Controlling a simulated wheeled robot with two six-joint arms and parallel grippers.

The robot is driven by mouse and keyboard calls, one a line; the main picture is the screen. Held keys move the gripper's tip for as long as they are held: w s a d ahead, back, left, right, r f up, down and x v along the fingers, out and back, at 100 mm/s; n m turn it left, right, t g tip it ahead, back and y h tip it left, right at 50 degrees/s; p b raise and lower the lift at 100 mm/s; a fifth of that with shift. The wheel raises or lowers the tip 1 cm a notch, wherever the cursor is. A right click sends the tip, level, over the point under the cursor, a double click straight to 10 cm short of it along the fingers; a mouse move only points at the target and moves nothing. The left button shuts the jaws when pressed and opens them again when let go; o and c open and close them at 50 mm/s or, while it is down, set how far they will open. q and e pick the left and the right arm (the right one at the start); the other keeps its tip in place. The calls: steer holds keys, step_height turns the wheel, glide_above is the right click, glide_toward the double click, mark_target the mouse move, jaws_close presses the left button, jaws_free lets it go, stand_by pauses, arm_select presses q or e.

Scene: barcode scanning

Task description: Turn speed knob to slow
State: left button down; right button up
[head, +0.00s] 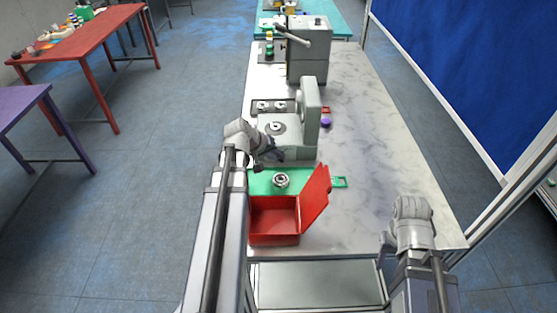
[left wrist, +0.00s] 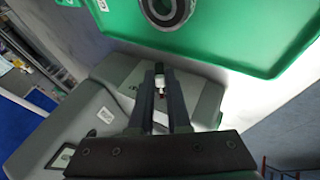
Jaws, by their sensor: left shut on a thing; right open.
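The grey-white machine (head: 310,103) stands on the marble-topped table, with a round plate on its base. My left gripper (head: 272,154) is at the near left side of its base. In the left wrist view, the gripper (left wrist: 159,88) has its two dark fingers close together at a small pale knob (left wrist: 159,80) on the machine's grey panel (left wrist: 190,98), and is shut on it. The knob is mostly hidden between the fingers, and its setting cannot be read. My right gripper (head: 384,249) is open and empty near the table's front edge, partly hidden by its wrist.
A green tray (head: 262,186) with a metal bearing (head: 281,180) lies just in front of the machine. An open red box (head: 273,239) stands nearer, its lid leaning right. A grey lever machine (head: 308,62) stands behind. The right side of the tabletop (head: 372,150) is clear.

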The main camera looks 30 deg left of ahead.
arm_select(q)
steer(key=shift+s+a+f+t+h+b, duration=0.2)
steer(key=shift+f+t+h+b, duration=0.25)
steer(key=shift+h+b, duration=0.4)
steer(key=shift+r+n+t+h+b, duration=0.15)
steer(key=shift+n+t+h+b, duration=0.2)
steer(key=shift+b, duration=0.35)
steer(key=c, duration=0.9)
jaws_free()
steer(key=shift+r, duration=0.1)
